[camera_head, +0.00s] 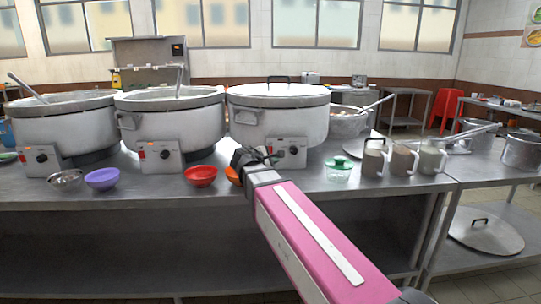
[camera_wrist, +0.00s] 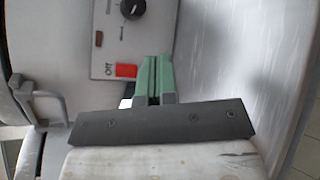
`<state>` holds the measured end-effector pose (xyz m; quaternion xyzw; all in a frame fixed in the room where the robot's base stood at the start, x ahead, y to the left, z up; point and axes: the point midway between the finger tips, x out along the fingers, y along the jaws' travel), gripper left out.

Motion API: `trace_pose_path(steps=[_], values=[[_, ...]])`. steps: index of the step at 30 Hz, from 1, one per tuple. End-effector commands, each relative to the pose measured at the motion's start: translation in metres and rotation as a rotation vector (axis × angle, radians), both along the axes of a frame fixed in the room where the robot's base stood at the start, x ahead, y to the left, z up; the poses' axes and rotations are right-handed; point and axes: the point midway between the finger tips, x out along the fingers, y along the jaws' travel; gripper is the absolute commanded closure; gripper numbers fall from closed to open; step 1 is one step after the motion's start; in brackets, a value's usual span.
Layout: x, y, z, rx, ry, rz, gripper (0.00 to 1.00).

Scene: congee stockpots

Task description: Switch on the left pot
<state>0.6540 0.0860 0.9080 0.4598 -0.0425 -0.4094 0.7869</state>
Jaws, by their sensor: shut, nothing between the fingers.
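The left pot (camera_head: 65,120) is a large white stockpot at the far left of the counter in the head view, open with a ladle handle rising from it. Its control box (camera_head: 40,160) has a dark knob and a small reddish patch. My gripper (camera_head: 266,157) is well to the right, in front of the rightmost pot's control box (camera_head: 291,150). In the wrist view, my green fingers (camera_wrist: 153,60) are shut and empty beside a red switch (camera_wrist: 126,71) marked OFF. A dark knob (camera_wrist: 132,8) and a brown indicator (camera_wrist: 99,39) show too. Contact with the panel cannot be told.
The middle pot (camera_head: 170,118) and lidded right pot (camera_head: 275,120) stand on the same steel counter (camera_head: 135,190). A purple bowl (camera_head: 102,179), a red bowl (camera_head: 200,176) and a metal bowl (camera_head: 66,180) lie along its front. Steel mugs (camera_head: 402,160) stand to the right.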

Motion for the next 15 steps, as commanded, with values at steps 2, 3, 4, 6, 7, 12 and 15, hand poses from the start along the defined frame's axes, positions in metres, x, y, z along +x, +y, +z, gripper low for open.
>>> trace_pose_path(steps=[2, 3, 4, 6, 7, 12, 15], values=[[0.007, 0.001, -0.001, 0.000, 0.000, 0.000, 1.00], [0.011, 0.000, -0.001, 0.000, 0.000, 0.000, 1.00], [0.014, 0.000, -0.001, 0.000, 0.001, -0.001, 1.00], [0.022, 0.000, -0.002, 0.000, 0.001, -0.001, 1.00], [0.025, 0.000, -0.003, 0.000, 0.001, -0.001, 1.00], [0.047, 0.000, -0.005, 0.000, 0.000, 0.000, 1.00], [0.060, 0.001, -0.007, 0.000, 0.000, 0.000, 1.00]])
